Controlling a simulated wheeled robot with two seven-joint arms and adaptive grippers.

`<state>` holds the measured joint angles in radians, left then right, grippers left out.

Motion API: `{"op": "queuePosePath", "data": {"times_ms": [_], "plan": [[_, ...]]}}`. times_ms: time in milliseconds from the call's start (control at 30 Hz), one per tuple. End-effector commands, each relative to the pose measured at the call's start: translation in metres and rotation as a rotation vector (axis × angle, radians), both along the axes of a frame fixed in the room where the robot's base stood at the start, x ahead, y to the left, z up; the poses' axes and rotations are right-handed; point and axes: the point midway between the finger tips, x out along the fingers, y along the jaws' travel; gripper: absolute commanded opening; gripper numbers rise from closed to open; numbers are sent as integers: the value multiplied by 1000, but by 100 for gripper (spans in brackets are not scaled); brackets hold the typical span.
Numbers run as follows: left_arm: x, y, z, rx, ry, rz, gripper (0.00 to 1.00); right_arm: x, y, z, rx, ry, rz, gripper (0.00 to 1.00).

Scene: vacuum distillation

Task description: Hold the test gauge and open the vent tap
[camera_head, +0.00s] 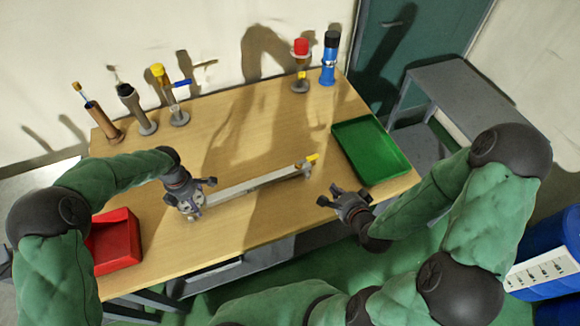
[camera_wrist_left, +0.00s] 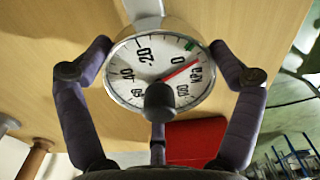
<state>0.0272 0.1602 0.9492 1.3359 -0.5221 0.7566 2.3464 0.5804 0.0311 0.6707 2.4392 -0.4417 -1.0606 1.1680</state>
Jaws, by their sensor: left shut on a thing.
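The test gauge (camera_wrist_left: 160,62) has a round white dial marked in kPa, with a red needle and a green mark near the 0. My left gripper (camera_head: 190,208) is shut on it, with fingers on both sides of the dial in the left wrist view (camera_wrist_left: 157,75). In the head view the gripper hides most of the gauge. A grey bar (camera_head: 250,184) runs right from the gauge across the table. The vent tap (camera_head: 312,158), with a yellow handle, is at its right end. My right gripper (camera_head: 342,196) is open and empty, below and right of the tap, apart from it.
A green tray (camera_head: 345,133) lies at the table's right and a red bin (camera_head: 133,246) at the front left. Several upright pieces stand along the back, including a blue cylinder with a black top (camera_head: 328,72). The middle of the wooden table (camera_head: 240,125) is clear.

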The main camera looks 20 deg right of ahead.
Motion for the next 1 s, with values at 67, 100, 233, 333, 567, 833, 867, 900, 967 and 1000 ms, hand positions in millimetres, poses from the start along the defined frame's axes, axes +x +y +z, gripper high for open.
{"op": "queuePosePath", "data": {"times_ms": [67, 100, 233, 333, 567, 833, 867, 900, 967, 1000], "plan": [[-2, 0, -2, -1, 6, 0, 33, -1, 0, 1, 0, 0, 0, 0], [-2, 0, -2, -1, 6, 0, 33, -1, 0, 1, 0, 0, 0, 0], [-2, 0, -2, 0, 7, 0, 33, -1, 0, 1, 0, 0, 0, 0], [-2, 0, -2, -1, 6, 0, 100, -1, 0, 0, 0, 0, -1, 0], [-1, 0, -1, 0, 3, 0, 100, -1, 0, 1, 0, 0, -1, 0], [0, 0, 15, 1, -2, 1, 100, -1, 0, 1, 0, 0, -1, 0], [1, 0, 20, 0, -3, 1, 100, -1, 0, 1, 0, 0, -1, 0], [1, 0, 27, 1, -3, 1, 100, -1, 0, 1, 0, 0, -1, 0], [1, 0, 39, 0, -4, 1, 100, -1, 0, 1, 0, 0, -1, 0], [1, 0, 46, 0, -2, 0, 100, -1, 0, 1, 0, 0, -1, 0]]}}
